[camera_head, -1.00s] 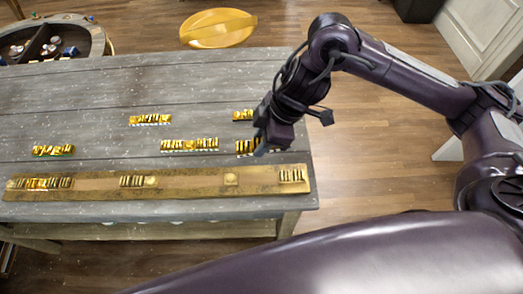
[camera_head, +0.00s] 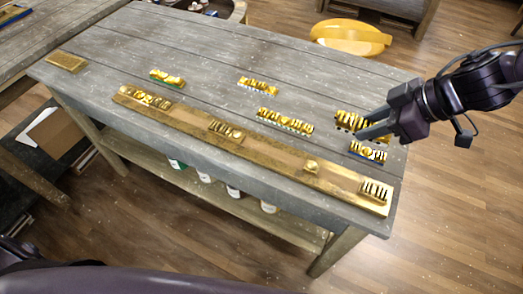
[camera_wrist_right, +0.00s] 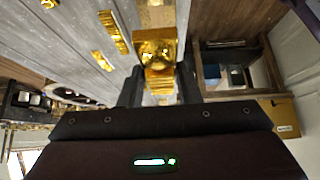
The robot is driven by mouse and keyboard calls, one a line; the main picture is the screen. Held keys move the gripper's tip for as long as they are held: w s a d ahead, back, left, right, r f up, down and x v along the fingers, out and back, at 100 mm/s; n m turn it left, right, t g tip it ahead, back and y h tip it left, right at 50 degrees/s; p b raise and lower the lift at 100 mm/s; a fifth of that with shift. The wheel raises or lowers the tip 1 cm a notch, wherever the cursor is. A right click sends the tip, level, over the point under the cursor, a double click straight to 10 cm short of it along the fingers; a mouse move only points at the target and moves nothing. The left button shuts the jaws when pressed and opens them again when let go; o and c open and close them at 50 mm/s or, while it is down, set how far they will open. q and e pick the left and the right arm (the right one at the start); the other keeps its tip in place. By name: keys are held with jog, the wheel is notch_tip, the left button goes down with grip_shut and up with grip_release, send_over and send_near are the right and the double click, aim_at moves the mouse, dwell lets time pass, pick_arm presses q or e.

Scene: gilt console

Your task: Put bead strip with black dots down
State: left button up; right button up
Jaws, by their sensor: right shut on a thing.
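My right gripper (camera_head: 362,130) comes in from the right, over the right end of the grey table (camera_head: 215,45). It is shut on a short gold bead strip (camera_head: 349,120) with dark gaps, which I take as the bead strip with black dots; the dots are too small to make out. In the right wrist view the gold strip (camera_wrist_right: 157,52) sits between the two dark fingers. I cannot tell whether it touches the tabletop. A blue-edged gold strip (camera_head: 368,152) lies just below the fingers in the head view. My left gripper is not in view.
A long gilt board (camera_head: 265,148) with gold pieces runs along the table's front edge. Loose gold strips lie behind it: a pale-edged one (camera_head: 285,121), a smaller one (camera_head: 258,86) and a green-edged one (camera_head: 167,78). A yellow stool (camera_head: 350,38) stands behind the table.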

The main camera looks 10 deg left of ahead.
jog(key=shift+w, duration=0.15)
jog(key=shift+w+d+f, duration=0.1)
jog(key=shift+w, duration=0.05)
notch_tip(320, 180, down, 4)
send_over(334, 178)
jog(key=d, duration=0.2)
jog(key=f, duration=1)
jog(key=shift+s+d+f, duration=0.1)
jog(key=shift+s+f, duration=0.25)
jog(key=shift+f, duration=0.05)
notch_tip(334, 178, down, 5)
jog(key=shift+r, duration=0.1)
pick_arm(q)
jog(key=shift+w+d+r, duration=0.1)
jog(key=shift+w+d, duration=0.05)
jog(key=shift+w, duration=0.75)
pick_arm(e)
jog(key=shift+f, duration=0.2)
